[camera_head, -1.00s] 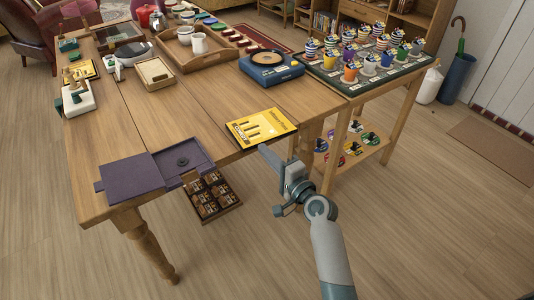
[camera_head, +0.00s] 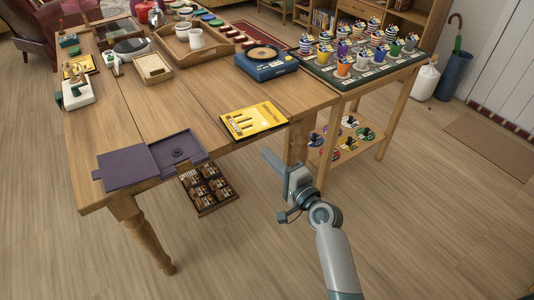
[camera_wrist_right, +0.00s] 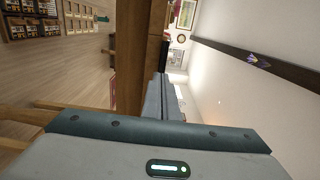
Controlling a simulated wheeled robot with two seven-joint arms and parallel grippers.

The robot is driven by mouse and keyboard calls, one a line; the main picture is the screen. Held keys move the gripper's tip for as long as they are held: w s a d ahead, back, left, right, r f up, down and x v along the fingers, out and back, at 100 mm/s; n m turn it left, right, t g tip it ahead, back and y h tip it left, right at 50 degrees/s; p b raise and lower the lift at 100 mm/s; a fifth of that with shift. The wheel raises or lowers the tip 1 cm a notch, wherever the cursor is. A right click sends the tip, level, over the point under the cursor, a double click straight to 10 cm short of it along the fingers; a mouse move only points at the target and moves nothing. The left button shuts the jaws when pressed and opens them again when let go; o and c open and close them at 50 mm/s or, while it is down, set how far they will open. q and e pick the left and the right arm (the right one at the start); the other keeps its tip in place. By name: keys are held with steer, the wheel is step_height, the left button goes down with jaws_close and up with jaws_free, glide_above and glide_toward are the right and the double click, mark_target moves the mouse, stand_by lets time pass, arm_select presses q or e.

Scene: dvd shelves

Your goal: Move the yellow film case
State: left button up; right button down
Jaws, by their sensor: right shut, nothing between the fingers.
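The yellow film case (camera_head: 254,120) lies flat on the wooden table (camera_head: 200,112), at its near right edge. My right gripper (camera_head: 268,154) is shut and empty. It is just off the table's front edge, below and to the right of the case in the head view, apart from it. In the right wrist view the closed fingers (camera_wrist_right: 163,98) point at the table's edge, and the yellow case cannot be made out there. My left gripper is in neither view.
An open purple case (camera_head: 150,160) lies at the table's near left corner. A tray of small boxes (camera_head: 207,187) sits below the front edge. A blue record player (camera_head: 266,62) and a board of striped cups (camera_head: 360,62) stand behind. The middle of the table is clear.

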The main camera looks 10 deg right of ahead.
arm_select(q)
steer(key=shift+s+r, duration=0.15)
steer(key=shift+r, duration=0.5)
arm_select(e)
steer(key=v, duration=0.7)
steer(key=shift+s+d, duration=0.15)
steer(key=shift+s, duration=0.15)
steer(key=shift+r, duration=0.1)
